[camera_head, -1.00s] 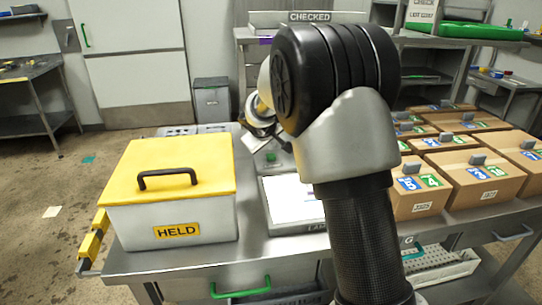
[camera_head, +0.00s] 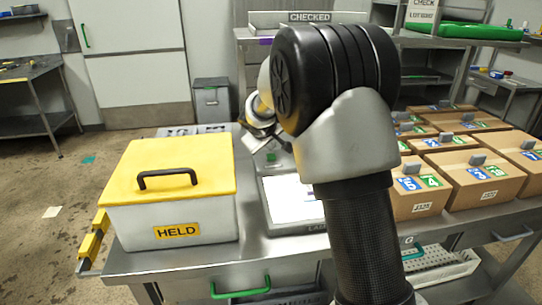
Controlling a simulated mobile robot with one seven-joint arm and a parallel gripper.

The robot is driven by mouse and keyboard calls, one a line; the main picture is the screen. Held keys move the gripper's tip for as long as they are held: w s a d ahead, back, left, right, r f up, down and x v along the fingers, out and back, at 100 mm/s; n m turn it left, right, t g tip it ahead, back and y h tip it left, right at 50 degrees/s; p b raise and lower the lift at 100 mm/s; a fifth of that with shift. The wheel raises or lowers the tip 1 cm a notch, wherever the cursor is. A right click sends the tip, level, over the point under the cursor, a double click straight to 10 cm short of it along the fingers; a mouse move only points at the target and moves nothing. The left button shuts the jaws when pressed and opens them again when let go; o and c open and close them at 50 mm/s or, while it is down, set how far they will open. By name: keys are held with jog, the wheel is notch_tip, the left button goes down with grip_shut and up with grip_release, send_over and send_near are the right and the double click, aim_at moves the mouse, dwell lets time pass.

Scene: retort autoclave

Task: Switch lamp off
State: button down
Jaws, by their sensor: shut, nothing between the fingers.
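A flat light panel (camera_head: 283,205) lies on the steel bench in the middle, its top glowing white. Its front label is partly covered by my arm and seems to begin with "LA". A small grey box with a green spot (camera_head: 271,157) stands just behind the panel; I cannot tell whether it is the lamp's switch. My gripper (camera_head: 262,145) is partly visible left of my arm, above the bench near that box. It is shut and empty. My arm hides the panel's right part, and I cannot tell whether the gripper touches anything.
A white box with a yellow lid (camera_head: 170,165), marked HELD, stands on the bench at left. Several cardboard cartons (camera_head: 485,180) fill the right side. A shelf marked CHECKED (camera_head: 310,17) is behind. A green handle (camera_head: 240,288) sticks out at the bench front.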

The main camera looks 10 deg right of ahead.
aim_at(271, 157)
dwell(0.4)
jog(key=shift+f+b, duration=0.5)
jog(key=shift+b, duration=0.15)
jog(key=shift+f+b, duration=0.5)
jog(key=shift+b, duration=0.15)
dwell(0.5)
jog(key=shift+r, duration=0.1)
jog(key=shift+r+p, duration=0.75)
jog(key=shift+r, duration=0.15)
jog(key=shift+r, duration=0.1)
notch_tip(271, 157, up, 6)
jog(key=p, duration=0.4)
